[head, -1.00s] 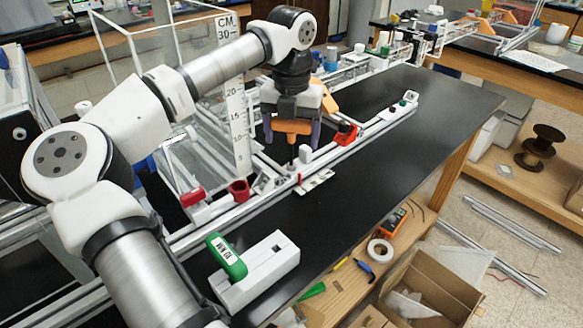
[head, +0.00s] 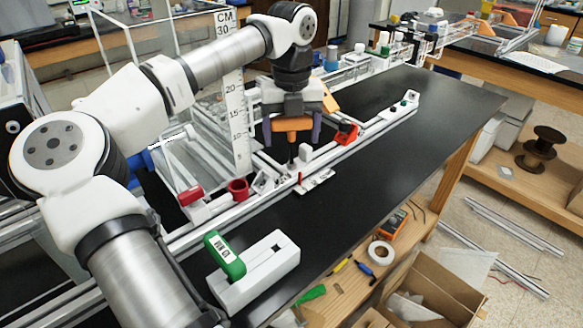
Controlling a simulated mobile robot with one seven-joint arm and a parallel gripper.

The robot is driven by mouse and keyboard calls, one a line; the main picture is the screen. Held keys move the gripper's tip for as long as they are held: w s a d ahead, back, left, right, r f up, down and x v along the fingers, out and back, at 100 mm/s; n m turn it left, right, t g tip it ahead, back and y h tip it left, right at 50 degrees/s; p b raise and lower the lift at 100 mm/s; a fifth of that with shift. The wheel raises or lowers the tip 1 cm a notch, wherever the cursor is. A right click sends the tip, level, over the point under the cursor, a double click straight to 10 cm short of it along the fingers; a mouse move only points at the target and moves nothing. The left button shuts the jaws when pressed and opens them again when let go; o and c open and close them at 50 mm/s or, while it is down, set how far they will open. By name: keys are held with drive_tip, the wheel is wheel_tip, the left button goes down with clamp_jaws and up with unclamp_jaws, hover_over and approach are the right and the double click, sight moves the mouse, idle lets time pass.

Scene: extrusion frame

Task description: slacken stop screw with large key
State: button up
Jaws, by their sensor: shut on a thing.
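My gripper (head: 292,134) is shut on an orange T-shaped handle (head: 292,124), which seems to be the large key. Its dark shaft (head: 291,152) points straight down between the fingers. The shaft's lower end meets a small light fitting (head: 291,169) on the rail (head: 345,147). The stop screw is hidden or too small to make out there, and I cannot tell whether the tip sits in it. A small white block (head: 305,152) stands just right of the shaft.
A clear tank with a ruler (head: 238,115) stands left of the gripper. Red parts (head: 238,189) and a red-black piece (head: 346,134) sit along the rails. The black bench top (head: 400,160) is clear to the right.

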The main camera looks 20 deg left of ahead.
drive_tip(key=shift+f+n, duration=0.1)
drive_tip(key=shift+n, duration=0.4)
drive_tip(key=shift+n+b, duration=0.6)
drive_tip(key=shift+n, duration=0.9)
drive_tip(key=shift+m+p, duration=0.5)
drive_tip(key=shift+m, duration=0.6)
drive_tip(key=shift+r, duration=0.2)
drive_tip(key=shift+r+p, duration=1.1)
drive_tip(key=shift+r, duration=0.3)
